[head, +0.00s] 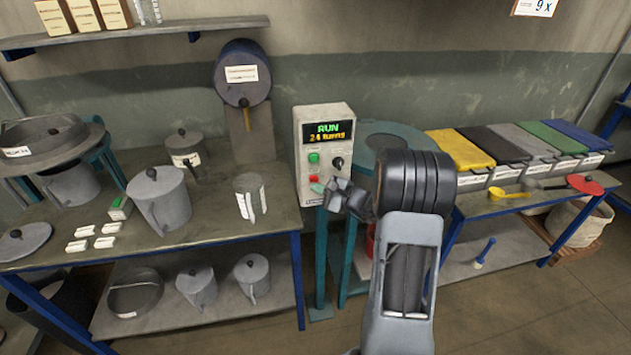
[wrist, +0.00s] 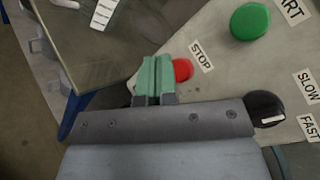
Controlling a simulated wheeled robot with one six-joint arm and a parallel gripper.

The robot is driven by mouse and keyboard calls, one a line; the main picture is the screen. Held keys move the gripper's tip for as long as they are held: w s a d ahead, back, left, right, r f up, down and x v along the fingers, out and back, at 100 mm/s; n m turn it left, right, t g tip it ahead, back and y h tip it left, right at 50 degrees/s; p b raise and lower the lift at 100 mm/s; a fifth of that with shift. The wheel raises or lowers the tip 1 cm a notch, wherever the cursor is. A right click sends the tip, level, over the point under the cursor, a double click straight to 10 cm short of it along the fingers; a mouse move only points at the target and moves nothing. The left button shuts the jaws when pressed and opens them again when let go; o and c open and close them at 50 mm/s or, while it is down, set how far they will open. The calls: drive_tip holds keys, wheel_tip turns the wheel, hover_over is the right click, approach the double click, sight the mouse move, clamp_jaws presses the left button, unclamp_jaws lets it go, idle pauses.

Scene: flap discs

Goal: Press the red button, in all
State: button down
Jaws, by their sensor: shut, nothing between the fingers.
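The red button (head: 313,178) sits low on the face of a pale control box (head: 305,130), below a green button (head: 313,158). In the wrist view the red button (wrist: 182,70) is beside a STOP label and partly hidden behind my fingertips. My gripper (head: 318,188) is in front of the box's lower part, with its green-tipped fingers (wrist: 153,80) shut together and empty. The fingertips overlap the left side of the red button in the wrist view. I cannot tell whether they touch it. The box's display (head: 328,132) reads RUN with a second yellow line.
A black knob (head: 337,162) is right of the buttons; it also shows in the wrist view (wrist: 266,108) near my gripper's right side. A bench (head: 110,240) with grey pots stands left. Coloured-lid bins (head: 462,150) stand on a bench at right.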

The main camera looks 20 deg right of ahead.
drive_tip(key=shift+w, duration=0.2)
drive_tip(key=shift+w+b, duration=0.3)
drive_tip(key=shift+b, duration=0.05)
drive_tip(key=shift+w+d, duration=0.15)
drive_tip(key=shift+w, duration=0.25)
idle(0.8)
drive_tip(key=shift+s, duration=0.1)
idle(0.3)
drive_tip(key=shift+s+b, duration=0.55)
drive_tip(key=shift+s, duration=0.2)
drive_tip(key=shift+s+a, duration=0.15)
drive_tip(key=shift+a, duration=0.05)
drive_tip(key=s, duration=0.2)
drive_tip(key=s+a+b, duration=0.1)
drive_tip(key=s, duration=0.1)
drive_tip(key=shift+s, duration=0.3)
idle(0.5)
